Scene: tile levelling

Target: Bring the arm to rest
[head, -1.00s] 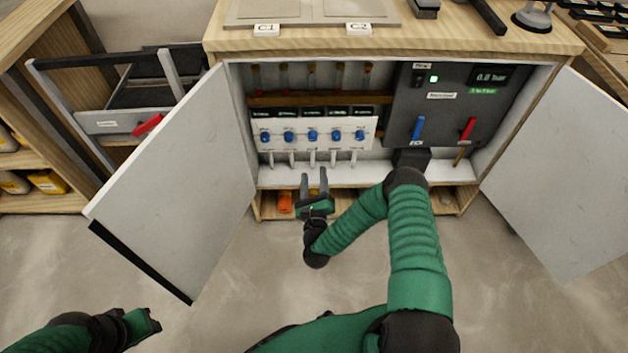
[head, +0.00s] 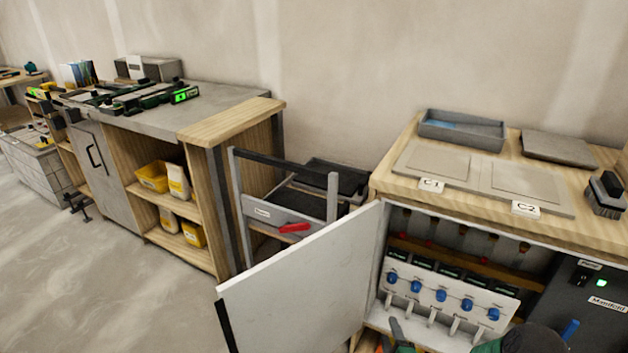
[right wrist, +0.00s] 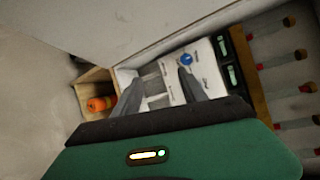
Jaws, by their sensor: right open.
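My right gripper (head: 391,335) shows at the bottom edge of the head view, in front of the open cabinet's white valve panel (head: 443,298). Its two grey fingers are apart with nothing between them. In the right wrist view the open gripper (right wrist: 160,85) points toward the panel, with one blue knob (right wrist: 186,60) beyond the fingertips. I cannot tell the exact gap to the panel. Only a small part of my green right arm shows at the lower right of the head view. My left gripper is out of view.
The open white cabinet door (head: 310,285) stands left of my right gripper. A cart with a red handle (head: 294,228) is behind it. An orange item (right wrist: 100,104) lies on the lower shelf. Open floor (head: 100,270) spreads at the left.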

